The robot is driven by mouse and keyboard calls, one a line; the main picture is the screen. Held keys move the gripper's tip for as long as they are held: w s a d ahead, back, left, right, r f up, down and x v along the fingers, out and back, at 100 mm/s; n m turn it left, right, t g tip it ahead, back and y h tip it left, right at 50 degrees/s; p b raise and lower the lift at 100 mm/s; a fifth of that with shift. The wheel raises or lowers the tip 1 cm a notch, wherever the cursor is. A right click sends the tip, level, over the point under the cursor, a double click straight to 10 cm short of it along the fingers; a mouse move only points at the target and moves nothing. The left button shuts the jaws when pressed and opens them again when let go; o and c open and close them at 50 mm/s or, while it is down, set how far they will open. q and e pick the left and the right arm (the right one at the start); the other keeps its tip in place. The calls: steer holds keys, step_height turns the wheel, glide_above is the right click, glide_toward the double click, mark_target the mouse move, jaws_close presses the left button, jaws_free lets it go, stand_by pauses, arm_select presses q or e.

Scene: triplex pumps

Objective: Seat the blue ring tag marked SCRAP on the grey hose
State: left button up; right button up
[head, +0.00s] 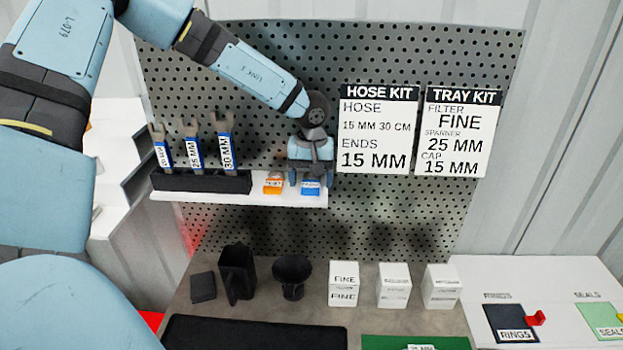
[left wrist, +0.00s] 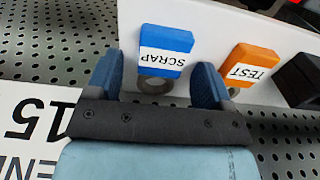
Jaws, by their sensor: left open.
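The blue ring tag marked SCRAP (head: 311,188) lies on the white shelf (head: 230,197), near its right end. In the left wrist view the tag (left wrist: 165,52) shows its white label and a grey ring (left wrist: 155,84) at its near end. My left gripper (head: 311,180) is open, its fingers on either side of the tag; in the left wrist view the gripper (left wrist: 158,85) has the ring between its fingers. I cannot tell whether they touch it. The grey hose is not identifiable in either view. My right gripper is not in view.
An orange TEST tag (head: 273,183) lies just left of the blue one. Several spanners (head: 191,150) stand in a dark rack (head: 200,181) on the shelf. Below are a dark funnel (head: 292,272), white FINE boxes (head: 343,283) and a black mat (head: 255,333). A perforated panel (head: 420,60) stands behind.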

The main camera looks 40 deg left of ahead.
arm_select(q)
steer(key=c, duration=1)
steer(key=shift+c, duration=0.2)
steer(key=shift+d+r, duration=0.1)
